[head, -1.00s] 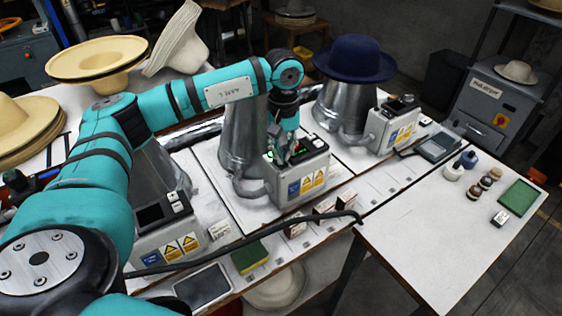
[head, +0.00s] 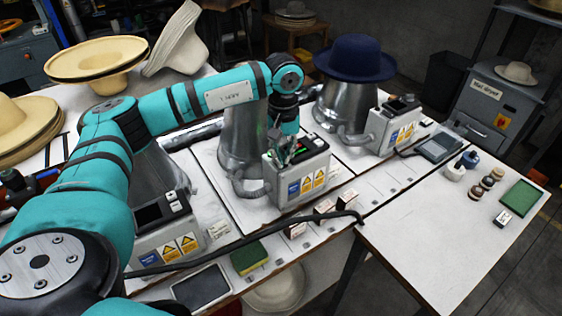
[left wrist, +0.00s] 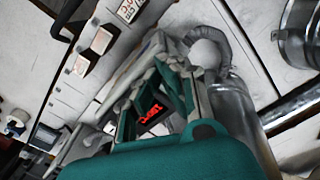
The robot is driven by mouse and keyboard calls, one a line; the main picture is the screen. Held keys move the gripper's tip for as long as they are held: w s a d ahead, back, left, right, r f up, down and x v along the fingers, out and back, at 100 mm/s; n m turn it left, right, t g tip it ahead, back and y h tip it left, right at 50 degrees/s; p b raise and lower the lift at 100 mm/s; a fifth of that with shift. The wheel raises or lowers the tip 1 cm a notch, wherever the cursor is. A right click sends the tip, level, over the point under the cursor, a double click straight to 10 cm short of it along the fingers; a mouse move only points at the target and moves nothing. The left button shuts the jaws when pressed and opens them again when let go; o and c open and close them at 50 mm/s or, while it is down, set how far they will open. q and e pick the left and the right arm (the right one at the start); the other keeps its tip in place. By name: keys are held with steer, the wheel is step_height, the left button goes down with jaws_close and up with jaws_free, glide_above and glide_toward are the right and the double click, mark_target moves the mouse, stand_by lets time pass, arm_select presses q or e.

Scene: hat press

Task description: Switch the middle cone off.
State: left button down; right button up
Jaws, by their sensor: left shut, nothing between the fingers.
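The middle cone (head: 240,130) is a bare metal cone, with no hat on it, at the centre of the bench. Its grey control box (head: 302,180) stands at its front right, with blue and yellow labels on the front. My left gripper (head: 281,158) is shut and empty, low over the top of this box, and hides part of the panel. I cannot tell whether it touches a button. The left wrist view shows a lit red display (left wrist: 152,109) between the finger links and the middle cone's metal side (left wrist: 238,115). My right gripper is out of view.
The right cone (head: 343,107) wears a navy hat (head: 354,58) and has its own box (head: 396,128). The left cone's box (head: 163,232) stands in front of my arm. A black cable (head: 250,243) crosses the bench front. Small cartons (head: 323,207) stand before the middle box.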

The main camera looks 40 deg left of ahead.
arm_select(q)
steer(key=shift+s+f+b, duration=0.1)
steer(key=shift+f+b, duration=0.25)
steer(key=shift+f, duration=0.15)
steer(key=shift+r, duration=0.1)
steer(key=shift+r+p, duration=0.7)
steer(key=shift+r, duration=0.15)
steer(key=shift+r+p, duration=1.45)
steer(key=shift+r, duration=1.15)
